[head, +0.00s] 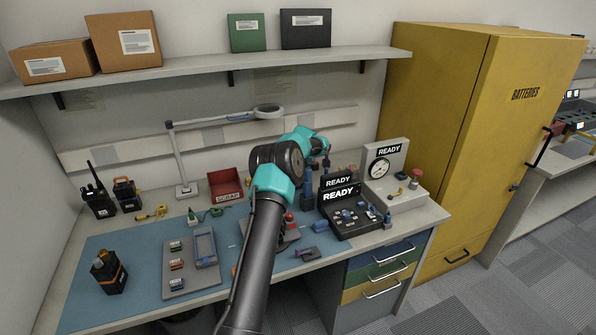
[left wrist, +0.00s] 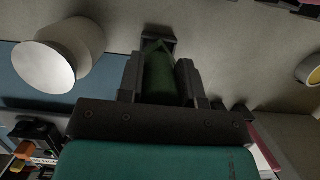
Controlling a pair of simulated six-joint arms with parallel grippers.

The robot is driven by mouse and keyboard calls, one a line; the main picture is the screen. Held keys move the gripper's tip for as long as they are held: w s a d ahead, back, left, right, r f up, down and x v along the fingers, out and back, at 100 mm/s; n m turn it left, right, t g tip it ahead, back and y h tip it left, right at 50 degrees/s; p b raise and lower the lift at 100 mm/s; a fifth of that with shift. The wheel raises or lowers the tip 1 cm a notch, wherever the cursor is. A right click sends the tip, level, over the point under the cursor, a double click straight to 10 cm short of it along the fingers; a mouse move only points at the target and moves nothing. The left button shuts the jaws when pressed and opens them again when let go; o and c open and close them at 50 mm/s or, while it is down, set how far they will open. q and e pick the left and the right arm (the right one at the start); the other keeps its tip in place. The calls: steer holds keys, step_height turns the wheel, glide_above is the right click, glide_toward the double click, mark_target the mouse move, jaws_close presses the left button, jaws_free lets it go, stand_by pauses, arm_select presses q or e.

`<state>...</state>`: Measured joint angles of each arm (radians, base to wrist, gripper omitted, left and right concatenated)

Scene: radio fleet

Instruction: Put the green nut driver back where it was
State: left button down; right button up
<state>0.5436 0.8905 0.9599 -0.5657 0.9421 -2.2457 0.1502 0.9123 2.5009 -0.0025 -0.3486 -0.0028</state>
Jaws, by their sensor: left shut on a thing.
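The green nut driver (left wrist: 160,78) shows in the left wrist view as a dark green handle between the two fingers. My left gripper (left wrist: 160,66) is shut on it. In the head view one teal and black arm rises from the bottom middle over the bench. Its gripper end (head: 322,152) is above the back of the bench, left of the grey gauge box. I cannot make out the nut driver in the head view. Its lower end is not clear in the wrist view. No second gripper shows.
A red scrap bin (head: 226,187) and a lamp (head: 185,165) stand at the back. A black READY box (head: 350,215) and a grey gauge box (head: 391,178) stand to the right. A grey tray (head: 176,246) lies on the blue mat (head: 140,283). A shelf (head: 230,64) overhangs the bench.

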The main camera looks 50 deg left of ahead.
arm_select(q)
steer(key=shift+f, duration=0.3)
steer(key=c, duration=0.8)
jaws_free()
steer(key=shift+r, duration=0.45)
steer(key=v, duration=1.2)
